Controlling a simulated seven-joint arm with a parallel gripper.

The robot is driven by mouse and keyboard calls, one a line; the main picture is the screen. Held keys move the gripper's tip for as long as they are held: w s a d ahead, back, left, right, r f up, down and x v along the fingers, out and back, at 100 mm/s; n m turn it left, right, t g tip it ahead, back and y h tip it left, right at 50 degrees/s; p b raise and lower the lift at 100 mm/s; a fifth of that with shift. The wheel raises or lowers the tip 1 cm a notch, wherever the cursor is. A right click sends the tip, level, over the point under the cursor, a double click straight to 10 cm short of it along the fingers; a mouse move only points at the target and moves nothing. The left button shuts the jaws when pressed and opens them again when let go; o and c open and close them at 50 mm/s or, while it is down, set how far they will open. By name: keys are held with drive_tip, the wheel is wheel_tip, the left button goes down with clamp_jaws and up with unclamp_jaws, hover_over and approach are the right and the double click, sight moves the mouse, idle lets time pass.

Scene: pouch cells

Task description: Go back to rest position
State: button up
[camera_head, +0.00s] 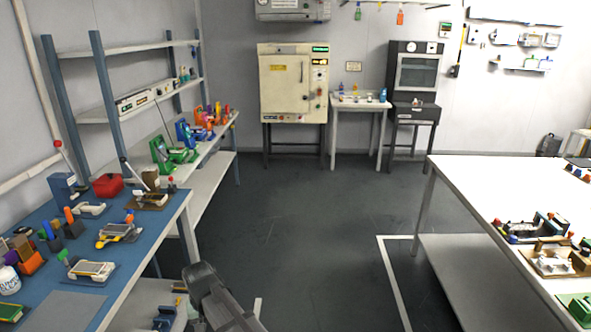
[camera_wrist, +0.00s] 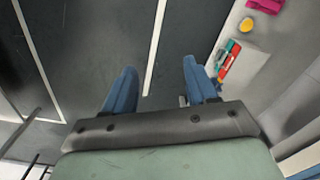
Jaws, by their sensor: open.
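My gripper (camera_wrist: 158,80) shows in the wrist view with its two blue fingers spread apart. It is open and nothing is between the fingers. Dark floor with a white line lies beneath it. In the head view a dark part of my arm (camera_head: 215,300) rises at the bottom, just right of the blue workbench. The fingertips cannot be made out in the head view.
A blue workbench (camera_head: 70,310) with several devices stands at the left, and a white table (camera_head: 480,185) with more fixtures at the right. Shelving stands behind the workbench. The dark floor (camera_head: 300,220) between the tables is clear. A cream oven (camera_head: 290,85) stands at the back.

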drive_tip(key=w+d+f+m, duration=0.15)
drive_tip(key=d+f, duration=0.25)
drive_tip(key=d, duration=0.8)
drive_tip(key=w+d+f+m, duration=0.1)
drive_tip(key=w+d+f, duration=0.2)
drive_tip(key=d, duration=0.9)
drive_tip(key=s+d+f+m, duration=0.1)
drive_tip(key=s+d+f, duration=0.2)
drive_tip(key=d, duration=0.7)
drive_tip(key=s+d+f+m, duration=0.1)
drive_tip(key=s+d+f, duration=0.1)
drive_tip(key=d, duration=0.8)
drive_tip(key=s+f+g, duration=0.3)
drive_tip(key=s+f, duration=0.7)
drive_tip(key=s, duration=0.5)
drive_tip(key=s+f+g, duration=0.3)
drive_tip(key=s+f, duration=0.8)
drive_tip(key=s, duration=0.4)
drive_tip(key=shift+g, duration=0.4)
